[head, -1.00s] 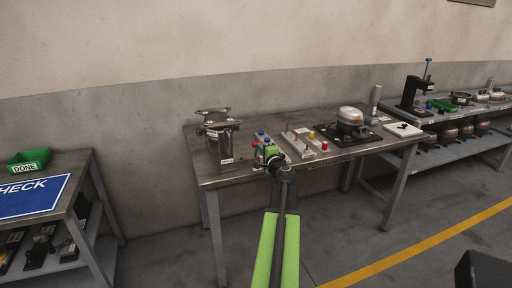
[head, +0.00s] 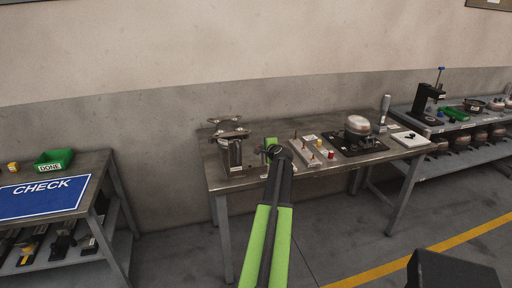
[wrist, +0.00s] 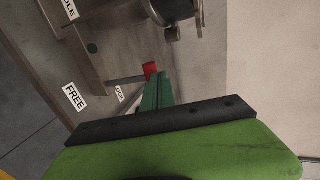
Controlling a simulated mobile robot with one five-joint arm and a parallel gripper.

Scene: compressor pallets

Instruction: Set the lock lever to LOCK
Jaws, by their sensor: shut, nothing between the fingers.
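The lock lever (wrist: 128,79) shows in the wrist view as a grey rod with a red knob (wrist: 150,69) at its right end. A LOCK label (wrist: 120,94), partly hidden, lies just below the rod. A FREE label (wrist: 75,97) lies farther to the lower left. My gripper (wrist: 158,80) is shut and empty, its green fingers right at the knob; I cannot tell whether they touch. In the head view my gripper (head: 270,148) is over the table, right of the metal stand (head: 232,155). The lever cannot be made out there.
The workbench (head: 225,184) also holds a peg block (head: 312,156) and a compressor on a black plate (head: 357,128). A table with a blue CHECK sign (head: 45,196) and green DONE bin (head: 53,160) stands left. Shelving (head: 462,132) is at the right. Floor between the tables is clear.

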